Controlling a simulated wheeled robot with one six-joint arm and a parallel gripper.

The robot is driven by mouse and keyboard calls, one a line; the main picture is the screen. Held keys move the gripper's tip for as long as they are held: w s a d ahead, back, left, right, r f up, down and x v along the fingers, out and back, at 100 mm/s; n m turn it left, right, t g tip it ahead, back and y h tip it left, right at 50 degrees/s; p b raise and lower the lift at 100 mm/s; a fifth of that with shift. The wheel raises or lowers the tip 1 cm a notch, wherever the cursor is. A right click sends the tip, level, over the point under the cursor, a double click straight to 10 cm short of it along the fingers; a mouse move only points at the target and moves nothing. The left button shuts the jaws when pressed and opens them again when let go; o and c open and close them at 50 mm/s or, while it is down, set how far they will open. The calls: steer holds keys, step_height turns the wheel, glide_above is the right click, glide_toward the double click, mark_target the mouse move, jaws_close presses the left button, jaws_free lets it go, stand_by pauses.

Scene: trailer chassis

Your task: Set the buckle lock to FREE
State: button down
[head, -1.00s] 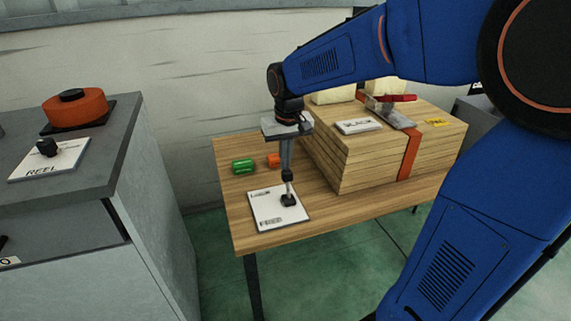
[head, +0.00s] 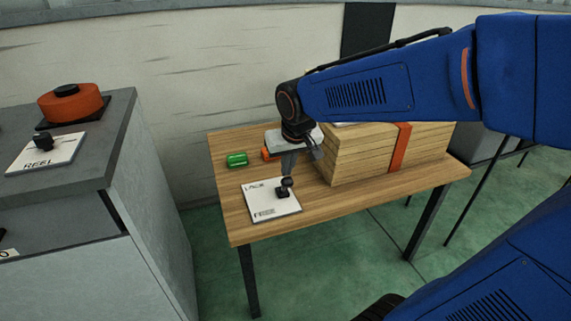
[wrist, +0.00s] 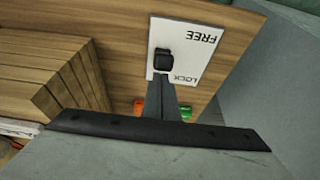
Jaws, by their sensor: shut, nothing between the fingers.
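The buckle lock is a white plate (head: 262,203) flat on the wooden table, marked LOCK at its far edge and FREE at its near edge. It also shows in the wrist view (wrist: 196,48). A black knob (head: 284,189) stands on its right side, about midway between the two words; it shows in the wrist view too (wrist: 163,58). My gripper (head: 287,174) is shut and empty, its tip just above and behind the knob. In the wrist view my gripper (wrist: 162,78) ends right beside the knob, on its LOCK side. I cannot tell whether they touch.
A green block (head: 237,160) and an orange block (head: 267,154) lie behind the plate. Stacked boards with an orange strap (head: 400,148) stand to the right. A grey cabinet (head: 150,180) is at the left, with the REEL plate (head: 50,152) and an orange reel (head: 70,101).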

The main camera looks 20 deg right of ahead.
steer(key=shift+s+f, duration=0.55)
steer(key=shift+s, duration=0.25)
steer(key=w+r, duration=0.3)
steer(key=w, duration=0.1)
steer(key=s+r, duration=0.6)
steer(key=s, duration=0.1)
steer(key=shift+s+r, duration=0.15)
steer(key=shift+s, duration=0.1)
stand_by(0.4)
steer(key=s+d+f, duration=0.3)
steer(key=s+f, duration=0.1)
steer(key=s, duration=0.3)
steer(key=s+d+f, duration=0.4)
steer(key=s, duration=0.4)
steer(key=shift+s+t, duration=0.3)
